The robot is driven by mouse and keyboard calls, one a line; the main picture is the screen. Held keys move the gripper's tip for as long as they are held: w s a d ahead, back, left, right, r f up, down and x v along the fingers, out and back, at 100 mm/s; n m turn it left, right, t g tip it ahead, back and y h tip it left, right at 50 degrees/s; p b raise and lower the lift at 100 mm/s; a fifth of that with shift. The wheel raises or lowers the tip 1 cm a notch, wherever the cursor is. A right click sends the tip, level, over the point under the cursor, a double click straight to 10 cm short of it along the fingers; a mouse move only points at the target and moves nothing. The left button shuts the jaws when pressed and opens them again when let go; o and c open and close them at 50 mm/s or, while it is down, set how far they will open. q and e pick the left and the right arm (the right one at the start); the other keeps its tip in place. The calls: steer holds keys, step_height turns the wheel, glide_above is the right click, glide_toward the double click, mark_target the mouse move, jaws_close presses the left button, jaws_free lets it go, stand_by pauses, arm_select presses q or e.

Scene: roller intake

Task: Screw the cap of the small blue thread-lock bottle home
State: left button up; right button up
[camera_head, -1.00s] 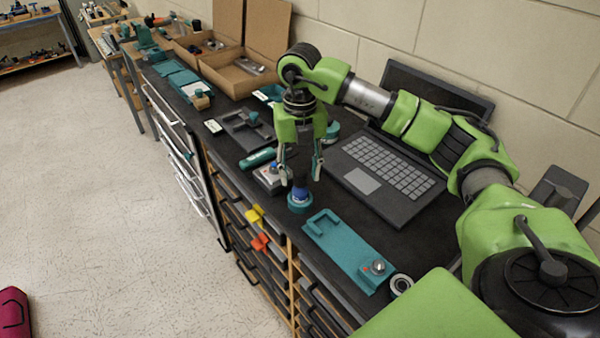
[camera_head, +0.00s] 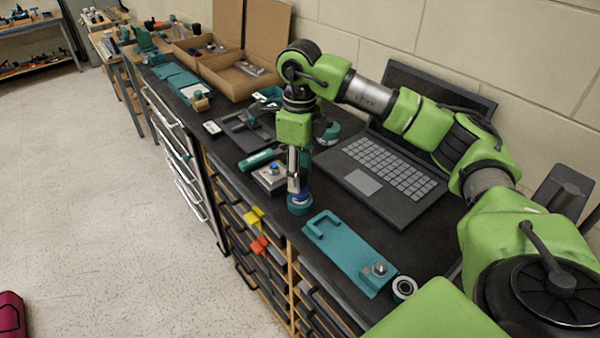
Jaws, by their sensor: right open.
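The small blue bottle (camera_head: 301,198) stands upright in a round teal holder (camera_head: 300,209) near the bench's front edge. Only a little of its blue side shows below my gripper; its cap is hidden behind the fingers. My right gripper (camera_head: 296,184) points straight down over the bottle, fingers at the height of its top. The fingers line up one behind the other in this view, and the gripper is open. I cannot tell whether a finger touches the cap. My left gripper is not in view.
An open laptop (camera_head: 385,178) is to the right. A teal plate (camera_head: 345,250) lies in front, beside a dark-and-silver ring (camera_head: 404,287).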

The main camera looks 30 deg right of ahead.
steer(key=n, duration=0.3)
stand_by(0.4)
jaws_close()
